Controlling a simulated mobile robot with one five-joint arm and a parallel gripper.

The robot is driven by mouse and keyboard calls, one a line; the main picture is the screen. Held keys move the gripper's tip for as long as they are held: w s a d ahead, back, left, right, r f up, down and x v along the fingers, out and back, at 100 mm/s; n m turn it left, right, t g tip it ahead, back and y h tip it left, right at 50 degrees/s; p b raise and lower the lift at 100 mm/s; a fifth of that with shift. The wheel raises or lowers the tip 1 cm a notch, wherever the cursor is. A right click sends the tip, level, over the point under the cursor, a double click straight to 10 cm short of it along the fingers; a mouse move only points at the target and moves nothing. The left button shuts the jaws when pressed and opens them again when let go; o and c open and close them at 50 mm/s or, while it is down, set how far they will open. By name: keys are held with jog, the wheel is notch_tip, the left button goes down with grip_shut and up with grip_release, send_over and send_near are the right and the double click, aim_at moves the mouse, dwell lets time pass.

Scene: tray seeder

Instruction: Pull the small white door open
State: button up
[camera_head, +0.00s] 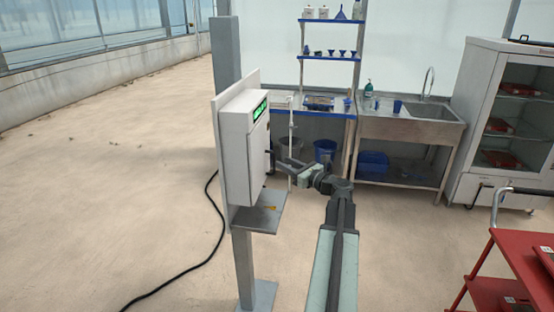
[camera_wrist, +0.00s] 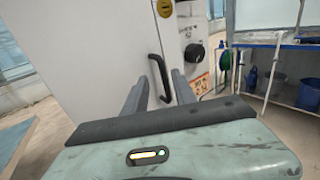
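The small white door (camera_wrist: 105,45) fills the upper left of the wrist view, with a black bar handle (camera_wrist: 155,66) near its right edge. It belongs to the white box (camera_head: 236,150) on a post in the head view, where its face is seen at a steep angle. I cannot tell whether it stands slightly ajar. My gripper (camera_wrist: 161,75) is open, its two grey fingers apart, one on each side of the handle's lower part. Contact with the handle is not clear. In the head view my gripper (camera_head: 283,163) is just right of the box.
A grey shelf (camera_head: 258,214) juts out below the box, and a black cable (camera_head: 206,215) runs over the floor at left. A sink bench (camera_head: 408,130), a glass-front cabinet (camera_head: 480,120) and a red cart (camera_head: 520,262) stand to the right. The floor at left is mostly clear.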

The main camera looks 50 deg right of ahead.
aim_at(265, 159)
jog(key=w, duration=0.5)
jog(key=shift+w+d, duration=0.25)
grip_shut()
dwell(1.0)
